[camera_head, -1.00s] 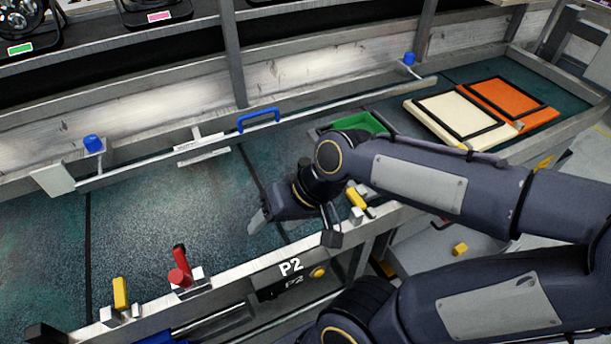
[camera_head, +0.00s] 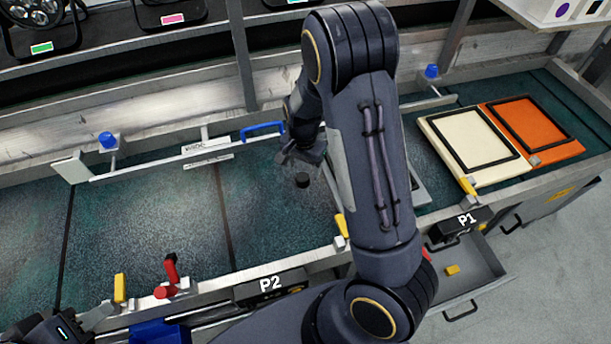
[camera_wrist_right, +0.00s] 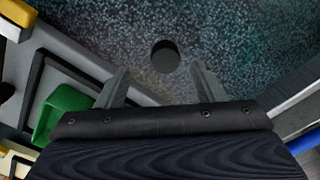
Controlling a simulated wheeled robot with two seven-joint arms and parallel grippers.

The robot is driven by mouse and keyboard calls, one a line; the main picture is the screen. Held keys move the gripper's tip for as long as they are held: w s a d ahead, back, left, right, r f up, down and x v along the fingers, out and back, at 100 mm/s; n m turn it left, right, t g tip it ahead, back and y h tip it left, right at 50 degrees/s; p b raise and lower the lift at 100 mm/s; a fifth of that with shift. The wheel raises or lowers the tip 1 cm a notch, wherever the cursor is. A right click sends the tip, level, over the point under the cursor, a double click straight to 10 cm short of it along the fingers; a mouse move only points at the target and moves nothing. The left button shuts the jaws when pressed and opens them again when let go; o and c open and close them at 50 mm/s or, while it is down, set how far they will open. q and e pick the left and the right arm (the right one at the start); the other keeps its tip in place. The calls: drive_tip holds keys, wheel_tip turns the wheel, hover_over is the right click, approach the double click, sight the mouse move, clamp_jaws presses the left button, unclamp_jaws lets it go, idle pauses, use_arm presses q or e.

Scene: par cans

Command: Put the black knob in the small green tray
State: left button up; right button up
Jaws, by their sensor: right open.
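The black knob (camera_head: 302,181) stands on the dark green speckled bench top, left of my right forearm. It also shows in the right wrist view (camera_wrist_right: 165,56), just beyond the fingertips. My right gripper (camera_head: 288,160) is open and empty, with its fingers (camera_wrist_right: 160,82) spread and pointing towards the knob but apart from it. The small green tray (camera_wrist_right: 60,108) shows at the left of the right wrist view, partly covered by the gripper body; in the head view my right arm hides it. My left gripper (camera_head: 55,328) is partly in view at the bottom left corner; its fingers are unclear.
A blue handle (camera_head: 262,130) sits on the rail behind the knob. Cream (camera_head: 470,147) and orange (camera_head: 532,130) panels lie at the right. Red (camera_head: 171,270) and yellow (camera_head: 120,288) clamps line the front edge. An open drawer (camera_head: 470,275) juts out below.

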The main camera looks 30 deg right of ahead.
sight(302, 177)
drive_tip(key=f, duration=0.3)
drive_tip(key=w+f, duration=0.1)
drive_tip(key=f, duration=0.1)
drive_tip(key=shift+d+f+p, duration=0.2)
drive_tip(key=shift+f+p, duration=0.05)
drive_tip(key=shift+p, duration=0.05)
drive_tip(key=c, duration=1.1)
drive_tip(key=shift+c, duration=0.2)
drive_tip(key=shift+r, duration=0.15)
